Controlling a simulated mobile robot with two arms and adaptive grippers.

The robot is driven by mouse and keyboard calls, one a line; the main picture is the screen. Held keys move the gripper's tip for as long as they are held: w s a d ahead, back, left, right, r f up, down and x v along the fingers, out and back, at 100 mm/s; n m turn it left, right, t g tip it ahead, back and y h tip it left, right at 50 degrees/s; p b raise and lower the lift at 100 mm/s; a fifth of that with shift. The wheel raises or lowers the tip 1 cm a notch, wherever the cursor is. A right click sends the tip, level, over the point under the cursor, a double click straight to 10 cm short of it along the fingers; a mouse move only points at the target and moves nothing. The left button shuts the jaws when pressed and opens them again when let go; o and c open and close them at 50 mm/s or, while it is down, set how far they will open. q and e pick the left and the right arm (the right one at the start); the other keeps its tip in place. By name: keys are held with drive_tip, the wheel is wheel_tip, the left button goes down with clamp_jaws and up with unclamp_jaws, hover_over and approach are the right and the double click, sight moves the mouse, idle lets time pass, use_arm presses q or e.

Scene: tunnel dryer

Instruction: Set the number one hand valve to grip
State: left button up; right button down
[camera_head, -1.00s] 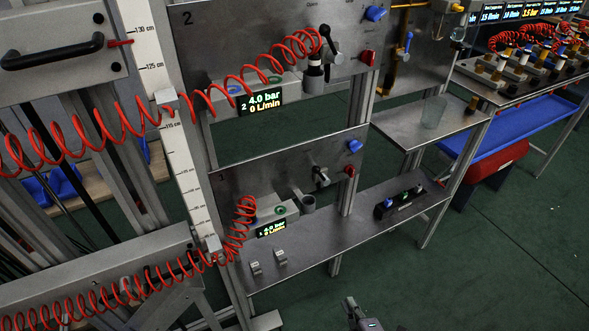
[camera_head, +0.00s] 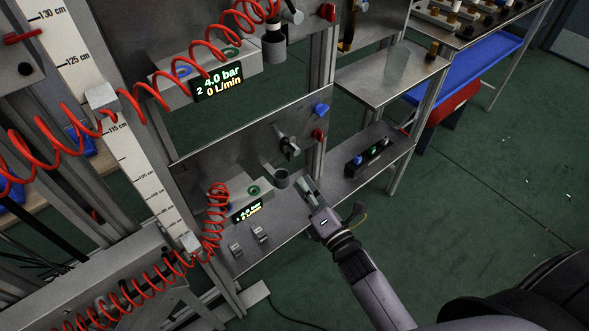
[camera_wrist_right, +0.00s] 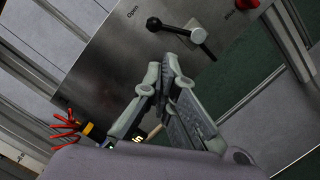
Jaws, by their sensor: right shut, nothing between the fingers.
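The number one hand valve (camera_head: 289,148) is on the lower grey panel, with a dark knob and a short metal lever. In the right wrist view the valve (camera_wrist_right: 178,30) has its black knob at left, near the word "Open", and its lever running right to a pale, dark-tipped end. My left gripper is out of view.
A blue knob (camera_head: 321,109) and a red knob (camera_head: 318,135) sit right of the valve. A lit display (camera_head: 246,210) and coiled red hose (camera_head: 216,215) are left. Green floor (camera_head: 480,190) is clear at right.

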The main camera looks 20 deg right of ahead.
sight(289, 145)
drive_tip(key=f+p+x, duration=0.1)
drive_tip(key=x, duration=0.8)
drive_tip(key=shift+r, duration=0.45)
drive_tip(key=shift+w+r, duration=0.1)
drive_tip(key=shift+w, duration=0.05)
drive_tip(key=shift+d+r+m+p, duration=0.1)
drive_tip(key=shift+m+p, duration=0.3)
